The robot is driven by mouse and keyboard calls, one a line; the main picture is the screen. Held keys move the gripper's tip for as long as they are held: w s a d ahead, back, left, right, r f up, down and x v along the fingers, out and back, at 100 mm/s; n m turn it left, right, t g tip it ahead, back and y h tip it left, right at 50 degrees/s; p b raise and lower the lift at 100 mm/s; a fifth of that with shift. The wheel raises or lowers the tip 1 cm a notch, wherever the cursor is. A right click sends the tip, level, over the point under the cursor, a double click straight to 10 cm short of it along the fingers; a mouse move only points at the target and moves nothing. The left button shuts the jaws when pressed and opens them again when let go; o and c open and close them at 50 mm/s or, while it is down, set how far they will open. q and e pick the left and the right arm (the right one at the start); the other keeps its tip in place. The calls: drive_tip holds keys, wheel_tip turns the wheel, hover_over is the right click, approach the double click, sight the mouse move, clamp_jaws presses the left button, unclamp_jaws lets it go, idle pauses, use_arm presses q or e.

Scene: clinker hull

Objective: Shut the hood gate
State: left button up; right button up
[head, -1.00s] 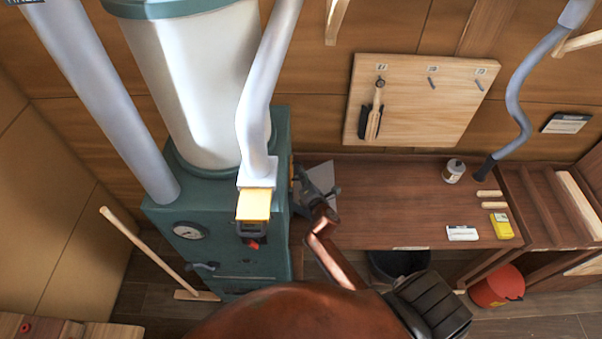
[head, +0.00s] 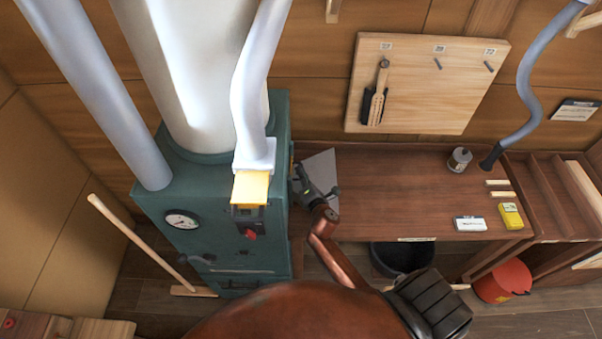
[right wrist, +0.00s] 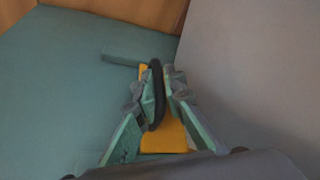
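A yellow plate (head: 250,187) sticks out of the pale fitting at the foot of the duct on the teal machine. Another yellow piece (right wrist: 168,137) shows in the right wrist view, beside the teal wall, with a dark oval handle (right wrist: 157,95) in front of it. I cannot tell for sure which yellow piece is the hood gate. My right gripper (head: 303,184) is at the machine's right side. In the right wrist view its fingers (right wrist: 157,88) are close together, one on each side of the dark handle, and look shut on it. My left gripper is out of view.
The teal machine (head: 230,230) has a gauge on its front. A grey sheet (head: 320,168) lies on the brown bench (head: 390,195) behind my gripper. A tin (head: 459,160), a white box and a yellow box stand further right. A broom (head: 140,240) leans at the left.

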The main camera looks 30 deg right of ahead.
drive_tip(key=shift+o, duration=0.7)
drive_tip(key=shift+s+f, duration=0.1)
drive_tip(key=shift+f, duration=0.25)
drive_tip(key=shift+a, duration=0.1)
drive_tip(key=shift+s+r, duration=0.1)
drive_tip(key=v, duration=1.1)
drive_tip(key=shift+s+r, duration=0.2)
drive_tip(key=shift+s, duration=0.15)
